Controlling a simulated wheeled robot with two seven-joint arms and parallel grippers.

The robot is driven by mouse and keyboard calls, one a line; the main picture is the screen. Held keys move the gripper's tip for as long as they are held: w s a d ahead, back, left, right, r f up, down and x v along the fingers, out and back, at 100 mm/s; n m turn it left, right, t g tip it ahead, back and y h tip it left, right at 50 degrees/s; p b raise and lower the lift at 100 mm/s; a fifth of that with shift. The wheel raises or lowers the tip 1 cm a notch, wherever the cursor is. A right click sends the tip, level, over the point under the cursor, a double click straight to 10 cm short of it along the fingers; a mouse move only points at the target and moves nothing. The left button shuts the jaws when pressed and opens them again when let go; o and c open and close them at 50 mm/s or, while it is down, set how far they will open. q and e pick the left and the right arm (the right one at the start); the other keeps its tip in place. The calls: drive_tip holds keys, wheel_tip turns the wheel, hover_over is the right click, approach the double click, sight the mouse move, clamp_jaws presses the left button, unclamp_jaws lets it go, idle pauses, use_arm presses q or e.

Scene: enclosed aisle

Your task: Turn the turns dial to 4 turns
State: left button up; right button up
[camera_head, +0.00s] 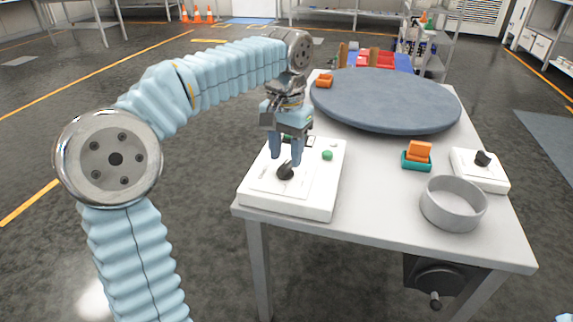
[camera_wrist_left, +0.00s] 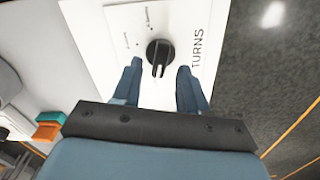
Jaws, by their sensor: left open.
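The turns dial is a black knob (camera_head: 286,172) on a white control box (camera_head: 310,205) at the table's left front corner. In the left wrist view the knob (camera_wrist_left: 159,54) sits on a white plate lettered "TURNS", with smaller marks too small to read. My left gripper (camera_head: 284,161) points down at the knob from above. In the left wrist view its two fingers (camera_wrist_left: 158,84) are apart, one on each side of the knob's near end, with gaps between. I cannot tell whether they touch the knob.
A green button (camera_head: 327,155) is on the same box. A large dark round turntable (camera_head: 385,100) fills the table's back. A grey ring (camera_head: 453,203), an orange and teal block (camera_head: 417,156) and another box with a black knob (camera_head: 482,160) stand at the right.

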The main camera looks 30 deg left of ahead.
use_arm(q)
drive_tip(key=shift+f, duration=1.05)
clamp_jaws()
